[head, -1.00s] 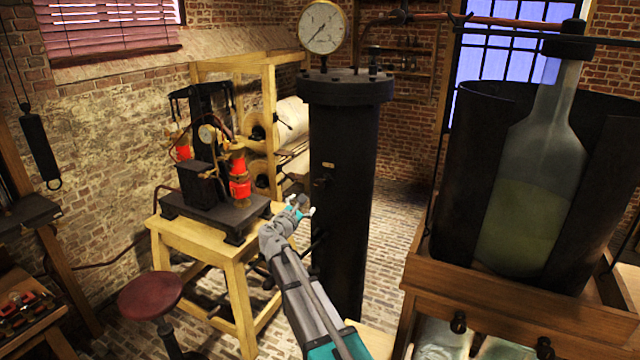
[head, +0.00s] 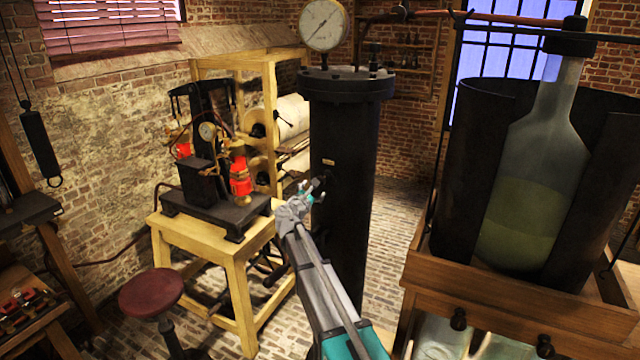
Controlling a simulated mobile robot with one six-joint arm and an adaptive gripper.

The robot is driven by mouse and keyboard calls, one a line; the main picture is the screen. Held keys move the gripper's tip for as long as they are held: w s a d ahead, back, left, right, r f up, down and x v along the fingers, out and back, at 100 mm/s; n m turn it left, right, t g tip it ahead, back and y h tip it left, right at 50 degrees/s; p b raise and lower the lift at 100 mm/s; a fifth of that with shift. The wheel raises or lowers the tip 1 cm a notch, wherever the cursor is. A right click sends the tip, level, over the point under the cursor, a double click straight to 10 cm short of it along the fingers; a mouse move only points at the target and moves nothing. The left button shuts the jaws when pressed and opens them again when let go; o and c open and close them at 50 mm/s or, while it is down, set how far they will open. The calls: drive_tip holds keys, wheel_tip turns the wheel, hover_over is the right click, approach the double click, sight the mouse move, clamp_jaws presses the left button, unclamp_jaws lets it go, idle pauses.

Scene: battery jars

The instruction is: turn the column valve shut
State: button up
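A tall black column (head: 345,200) stands in the middle, with a flanged top and a round white gauge (head: 323,26) above it. A small dark valve fitting (head: 325,178) sticks out from the column's front left, below a little brass plate. My gripper (head: 312,190) is at that fitting, with its grey and teal fingers close to it. The fingers look apart, but they are small and overlap the fitting. I cannot tell whether they touch it or what position the valve is in.
A wooden table (head: 240,262) with a black and red apparatus (head: 225,185) stands left of the column. A red stool (head: 151,293) is at front left. A large glass bottle (head: 530,190) in a dark holder stands on a wooden cabinet at right. Brick floor is free right of the column.

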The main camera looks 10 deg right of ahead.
sight(320, 186)
drive_tip(key=shift+x, duration=2.75)
drive_tip(key=c, duration=1.1)
drive_tip(key=shift+c, duration=0.2)
